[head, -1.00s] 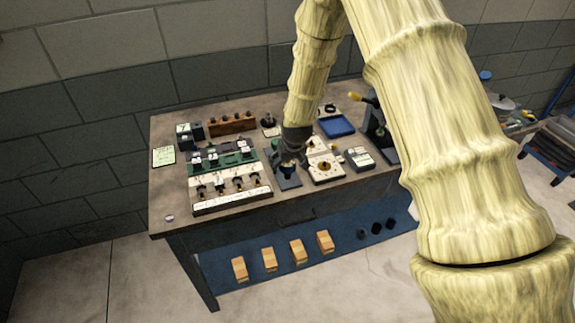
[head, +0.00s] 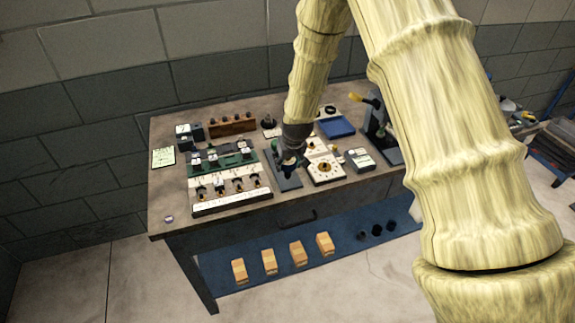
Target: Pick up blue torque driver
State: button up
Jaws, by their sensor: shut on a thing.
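My gripper (head: 289,164) is over the middle of the workbench, pointing down at a dark grey stand or pad (head: 287,184). It is shut on a small dark-blue thing that looks like the blue torque driver (head: 287,170). The fingers hide most of the driver, so its full shape and tip cannot be seen. I cannot tell whether the driver is clear of the pad below it.
Left of my gripper is a white rack with several dark knobs (head: 230,194). To the right are a white plate with a dial (head: 325,170), a grey box (head: 360,159) and a black-framed press (head: 382,135). A blue tray (head: 336,127) lies behind. The bench's front left corner is mostly clear.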

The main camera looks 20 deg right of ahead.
jog(key=shift+r+b, duration=0.55)
jog(key=shift+r, duration=0.25)
jog(key=s+a+r+b, duration=0.1)
jog(key=s+a+r, duration=0.1)
jog(key=s, duration=0.5)
jog(key=s+a+r+b, duration=0.2)
jog(key=s+r, duration=0.1)
jog(key=s, duration=0.5)
jog(key=shift+s+a+r, duration=0.15)
jog(key=shift+s+a, duration=0.05)
